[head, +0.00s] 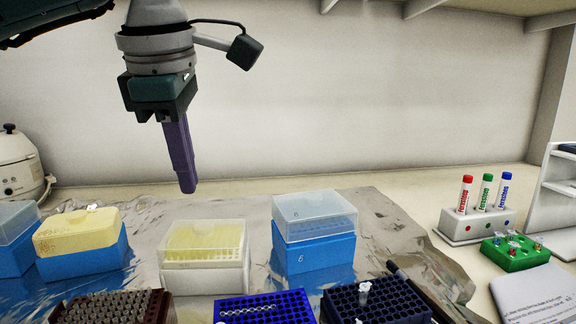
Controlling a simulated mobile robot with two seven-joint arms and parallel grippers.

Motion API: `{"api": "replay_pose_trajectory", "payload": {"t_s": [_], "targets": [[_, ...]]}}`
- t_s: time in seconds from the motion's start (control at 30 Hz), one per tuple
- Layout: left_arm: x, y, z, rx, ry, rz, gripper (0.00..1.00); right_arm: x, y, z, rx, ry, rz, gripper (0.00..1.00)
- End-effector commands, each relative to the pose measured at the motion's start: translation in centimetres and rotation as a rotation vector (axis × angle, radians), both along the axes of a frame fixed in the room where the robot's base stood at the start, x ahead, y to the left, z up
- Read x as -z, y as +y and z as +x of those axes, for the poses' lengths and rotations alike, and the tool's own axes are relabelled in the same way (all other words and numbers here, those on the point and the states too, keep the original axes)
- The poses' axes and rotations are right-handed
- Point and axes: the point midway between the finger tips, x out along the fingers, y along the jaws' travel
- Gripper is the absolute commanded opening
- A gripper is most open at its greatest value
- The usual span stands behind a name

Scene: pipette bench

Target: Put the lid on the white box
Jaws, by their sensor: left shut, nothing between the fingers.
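The white box (205,280) stands on the foil-covered bench, left of the middle. A clear lid (206,232) appears to sit over its yellow contents, covering the top; I cannot tell whether it is fully seated. My left gripper (187,188) hangs above and slightly behind the box, pointing down. Its purple fingers are shut and empty, apart from the lid. My right gripper is not in view.
A blue box with a clear cover (313,248) stands to the right, and a blue box with a yellow top (85,262) to the left. Tube racks (265,310) line the front. A marker stand (476,225) and green rack (514,254) stand at right.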

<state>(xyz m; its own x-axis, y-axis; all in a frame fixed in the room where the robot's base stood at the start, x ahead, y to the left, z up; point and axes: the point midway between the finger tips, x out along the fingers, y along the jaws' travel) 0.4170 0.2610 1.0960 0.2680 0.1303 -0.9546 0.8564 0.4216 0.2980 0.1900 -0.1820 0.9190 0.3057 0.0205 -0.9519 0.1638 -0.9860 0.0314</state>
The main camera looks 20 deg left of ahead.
Motion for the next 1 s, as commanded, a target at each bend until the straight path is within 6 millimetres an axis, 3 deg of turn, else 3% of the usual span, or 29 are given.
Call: {"api": "replay_pose_trajectory", "payload": {"t_s": [0.37,0.67,1.0], "targets": [[1.7,1.4,4.2,-0.006,0.187,-0.092,0.0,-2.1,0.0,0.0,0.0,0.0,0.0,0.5],[3.3,2.1,4.4,0.002,0.271,-0.131,0.0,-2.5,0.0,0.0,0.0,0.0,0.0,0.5],[6.3,2.1,4.3,0.002,0.274,-0.132,0.0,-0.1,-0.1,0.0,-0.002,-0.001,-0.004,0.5]]}}
